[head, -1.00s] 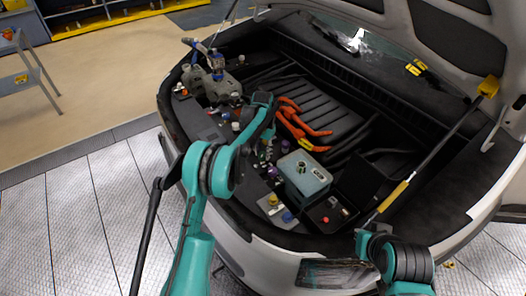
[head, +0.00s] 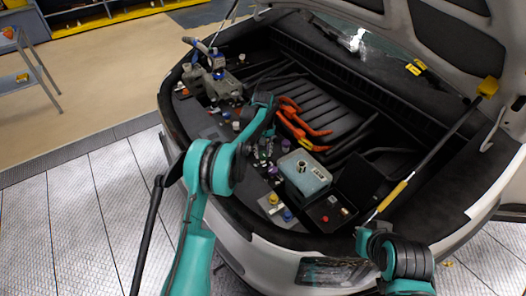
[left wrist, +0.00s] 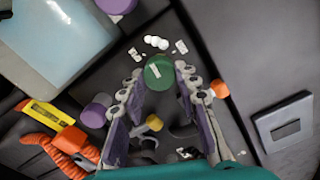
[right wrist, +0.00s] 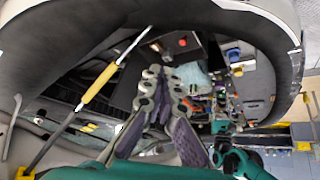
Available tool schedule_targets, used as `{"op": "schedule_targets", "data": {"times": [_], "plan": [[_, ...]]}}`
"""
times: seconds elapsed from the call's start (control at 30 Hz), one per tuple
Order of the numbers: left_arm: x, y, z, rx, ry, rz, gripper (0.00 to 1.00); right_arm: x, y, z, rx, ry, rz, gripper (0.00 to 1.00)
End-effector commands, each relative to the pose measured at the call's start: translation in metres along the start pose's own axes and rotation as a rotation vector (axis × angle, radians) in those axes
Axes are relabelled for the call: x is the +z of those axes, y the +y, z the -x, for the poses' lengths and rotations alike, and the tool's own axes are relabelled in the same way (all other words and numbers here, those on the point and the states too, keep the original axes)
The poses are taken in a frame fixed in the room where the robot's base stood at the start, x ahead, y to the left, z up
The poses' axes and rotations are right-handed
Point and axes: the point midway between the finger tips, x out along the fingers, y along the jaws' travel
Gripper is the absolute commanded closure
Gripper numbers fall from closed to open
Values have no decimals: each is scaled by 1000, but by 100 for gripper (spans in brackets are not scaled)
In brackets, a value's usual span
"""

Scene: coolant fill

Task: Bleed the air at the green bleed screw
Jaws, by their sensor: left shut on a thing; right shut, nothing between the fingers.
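The green bleed screw (left wrist: 158,72) is a round green cap with a pale mark on top, in the left wrist view. My left gripper (left wrist: 161,82) has its two purple-padded fingers on either side of it and is shut on it. In the head view my left arm reaches over the front of the car bay, and its gripper (head: 261,152) is small and partly hidden among the caps. My right gripper (right wrist: 160,74) is shut and empty in the right wrist view, apart from the parts in the bay.
A translucent coolant tank (head: 305,175) stands right of the left gripper. Orange cables (head: 292,120) lie behind it. Purple (left wrist: 95,113), orange (left wrist: 220,88) and yellow (left wrist: 154,122) caps sit close around the left fingers. A hood strut (head: 395,194) rises at the right.

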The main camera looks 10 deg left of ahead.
Motion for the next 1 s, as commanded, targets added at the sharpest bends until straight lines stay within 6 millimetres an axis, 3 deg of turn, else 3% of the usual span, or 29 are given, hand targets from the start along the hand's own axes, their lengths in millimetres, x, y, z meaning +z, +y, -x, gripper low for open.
{"op": "schedule_targets", "data": {"times": [0.63, 0.67, 0.73, 1.0], "plan": [[0, 0, -1, 0, -1, 50, 98, 0, 0, 0, 0, 0, 0, 100], [0, 0, -1, 0, -1, 50, 64, 0, 0, 0, 0, 0, 0, 100], [0, 0, 0, 0, -1, 49, 48, 0, 0, 0, 0, 0, 0, 100], [0, 0, 0, 0, -1, 49, 48, 0, 0, 0, 0, 0, 0, 100]]}}
